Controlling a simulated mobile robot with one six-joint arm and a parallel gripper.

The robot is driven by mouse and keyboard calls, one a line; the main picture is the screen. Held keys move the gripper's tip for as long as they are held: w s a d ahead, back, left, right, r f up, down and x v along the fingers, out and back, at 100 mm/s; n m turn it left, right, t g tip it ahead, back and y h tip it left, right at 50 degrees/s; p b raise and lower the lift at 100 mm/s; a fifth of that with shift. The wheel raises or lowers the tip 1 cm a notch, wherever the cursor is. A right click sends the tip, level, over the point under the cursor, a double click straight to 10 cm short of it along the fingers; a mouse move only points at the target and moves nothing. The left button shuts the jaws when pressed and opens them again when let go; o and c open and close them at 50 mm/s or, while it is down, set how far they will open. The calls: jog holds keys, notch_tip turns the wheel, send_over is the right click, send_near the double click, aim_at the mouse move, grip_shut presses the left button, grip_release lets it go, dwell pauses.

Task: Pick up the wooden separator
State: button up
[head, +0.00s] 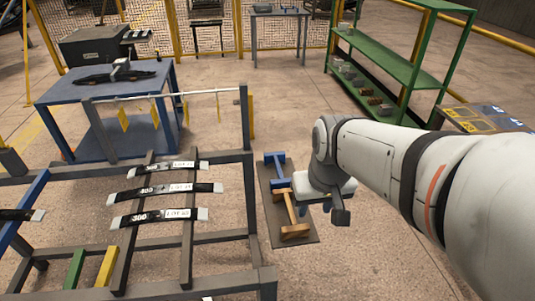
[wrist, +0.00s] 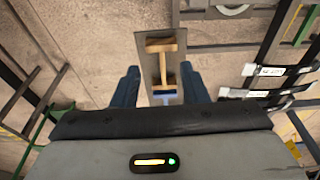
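The wooden separator (head: 291,213) is a light brown bar with a crosspiece at each end. It lies on a narrow grey mat (head: 275,227). It also shows in the wrist view (wrist: 162,62), lengthwise between my fingers as seen from above. A blue separator (head: 275,164) lies on the same mat beyond it, partly hidden in the wrist view (wrist: 166,98). My gripper (head: 326,206) is to the right of the wooden separator in the head view, pointing down.
A green shelf (head: 384,59) stands at the back right. The floor right of the mat is clear.

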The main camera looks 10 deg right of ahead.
jog(key=w+f+g, duration=0.1)
jog(key=w+f, duration=0.4)
jog(key=w, duration=0.4)
jog(key=g+b, duration=0.1)
send_over(290, 208)
jog(key=f, duration=1)
jog(key=shift+w+a+f, duration=0.3)
jog(key=shift+f, duration=0.1)
jog(key=shift+w+f, duration=0.1)
jog(key=shift+f, duration=0.25)
jog(key=f, duration=0.7)
jog(key=shift+s+d+f, duration=0.1)
jog(key=shift+s+d, duration=0.2)
jog(key=shift+d, duration=0.05)
grip_shut()
